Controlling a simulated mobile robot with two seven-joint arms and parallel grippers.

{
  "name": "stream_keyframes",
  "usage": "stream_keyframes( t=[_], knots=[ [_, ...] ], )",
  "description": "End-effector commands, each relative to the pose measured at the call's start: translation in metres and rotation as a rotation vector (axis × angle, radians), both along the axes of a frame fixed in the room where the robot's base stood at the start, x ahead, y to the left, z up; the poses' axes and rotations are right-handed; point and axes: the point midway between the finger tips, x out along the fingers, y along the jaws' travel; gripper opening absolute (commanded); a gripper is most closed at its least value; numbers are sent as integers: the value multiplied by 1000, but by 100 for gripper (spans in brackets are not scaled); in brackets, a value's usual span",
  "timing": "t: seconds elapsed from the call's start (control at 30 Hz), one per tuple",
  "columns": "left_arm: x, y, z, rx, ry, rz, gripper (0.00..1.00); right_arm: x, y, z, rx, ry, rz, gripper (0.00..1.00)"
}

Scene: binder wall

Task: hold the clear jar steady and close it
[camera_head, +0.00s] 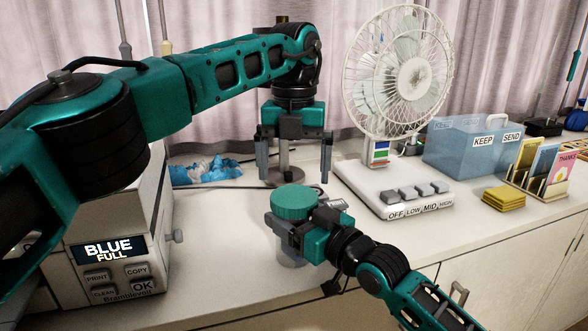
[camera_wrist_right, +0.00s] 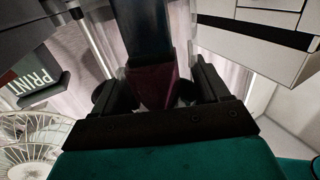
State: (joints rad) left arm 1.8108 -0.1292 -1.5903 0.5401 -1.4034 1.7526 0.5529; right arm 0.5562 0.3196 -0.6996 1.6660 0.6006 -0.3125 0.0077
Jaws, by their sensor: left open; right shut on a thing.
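The clear jar (camera_head: 291,258) stands upright near the counter's front edge in the head view, partly hidden by my right gripper. A round green lid (camera_head: 295,202) sits on its top; I cannot tell how tightly. My right gripper (camera_head: 289,232) is shut on the jar's body just below the lid. In the right wrist view, my right gripper's fingers (camera_wrist_right: 158,88) flank a dark, maroon-tinted shape that I cannot make out clearly. My left gripper (camera_head: 294,176) is open and empty, pointing down above and slightly behind the lid, apart from it.
A white fan (camera_head: 400,75) with a button base (camera_head: 395,190) stands to the right. A labelled printer-like machine (camera_head: 115,255) is at the left. Blue crumpled material (camera_head: 208,168), a blue box (camera_head: 462,150), yellow pads (camera_head: 503,196) and a card rack (camera_head: 540,180) are on the counter.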

Motion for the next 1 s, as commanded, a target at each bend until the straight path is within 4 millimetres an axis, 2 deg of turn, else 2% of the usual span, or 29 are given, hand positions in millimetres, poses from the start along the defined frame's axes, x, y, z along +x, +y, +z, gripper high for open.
stream_keyframes(
  t=[0.1,0.2,0.57,0.77,1.0],
  knots=[
    [0,-1,18,2,-4,31,100,0,0,0,-1,1,0,0],
    [0,-1,27,0,-5,46,100,0,0,0,-1,1,0,0],
    [0,-1,29,-2,-3,51,100,0,0,0,0,0,0,0],
    [0,0,14,-1,-2,49,100,0,0,0,0,0,0,0],
    [0,0,-23,-2,0,49,100,0,0,0,0,0,0,0]
  ],
)
